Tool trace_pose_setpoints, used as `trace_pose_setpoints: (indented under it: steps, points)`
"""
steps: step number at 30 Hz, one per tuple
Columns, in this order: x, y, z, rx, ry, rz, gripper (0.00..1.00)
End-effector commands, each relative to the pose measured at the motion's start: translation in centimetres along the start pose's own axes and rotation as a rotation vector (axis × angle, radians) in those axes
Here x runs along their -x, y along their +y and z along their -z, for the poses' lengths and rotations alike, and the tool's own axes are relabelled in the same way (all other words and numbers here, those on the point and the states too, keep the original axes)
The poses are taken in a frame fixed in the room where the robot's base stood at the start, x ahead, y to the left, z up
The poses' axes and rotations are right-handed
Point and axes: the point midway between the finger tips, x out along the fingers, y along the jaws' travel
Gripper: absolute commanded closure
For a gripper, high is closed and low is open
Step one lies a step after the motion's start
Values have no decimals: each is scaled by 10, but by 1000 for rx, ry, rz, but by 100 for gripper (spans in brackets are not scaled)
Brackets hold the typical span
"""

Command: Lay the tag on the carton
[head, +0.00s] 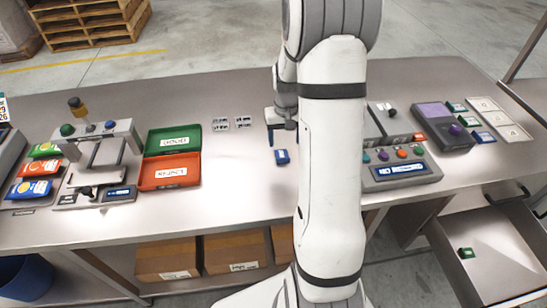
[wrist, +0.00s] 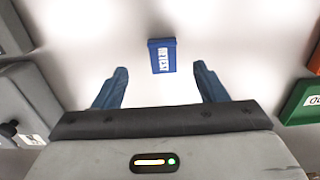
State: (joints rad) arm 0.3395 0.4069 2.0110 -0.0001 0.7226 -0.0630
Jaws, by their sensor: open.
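A small blue tag (head: 281,156) with a white printed label lies flat on the bare metal table near the middle. In the wrist view the blue tag (wrist: 162,56) lies between the lines of the two blue fingers, near their tips. My gripper (head: 281,138) is open and empty above the table, just behind the tag in the head view; the arm hides part of it. Brown cartons (head: 168,260) with white labels stand on the shelf under the table; another carton (head: 235,252) is beside it, and one is partly hidden by my arm.
A green tray (head: 174,139) and red tray (head: 170,172) sit left of the tag. Weighing devices stand at left and right (head: 402,171). Small tags (head: 470,119) lie far right. An open drawer (head: 490,250) holds a green piece. Bare tabletop surrounds the blue tag.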

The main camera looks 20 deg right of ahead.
Motion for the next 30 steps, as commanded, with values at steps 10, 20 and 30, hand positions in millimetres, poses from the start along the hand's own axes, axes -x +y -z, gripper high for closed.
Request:
trace_pose_setpoints:
  steps: [10,20,30]
  points:
    - [-37,-3,-2,1,-5,0,35]
    - [-74,-4,-3,1,-2,0,35]
    - [-75,-3,-2,0,-1,0,43]
